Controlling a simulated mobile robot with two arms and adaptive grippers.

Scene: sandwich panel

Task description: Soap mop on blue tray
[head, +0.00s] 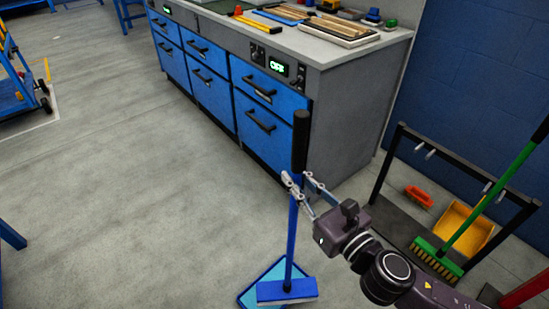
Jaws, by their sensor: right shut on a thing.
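A mop with a blue pole, a black grip and a flat blue head (287,290) stands nearly upright. My right gripper (298,182) is shut on its pole just below the black grip. The blue tray (272,271) lies on the floor. The mop head is over or on the tray in this view; I cannot tell whether it touches it. The mop head covers part of the tray. My left gripper is not in view.
A blue-drawered workbench (215,75) stands behind the mop. A black rack (455,170) at the right holds a green broom (440,255); a yellow dustpan (467,228) and an orange brush (418,196) are near it. A blue cart (12,90) is far left.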

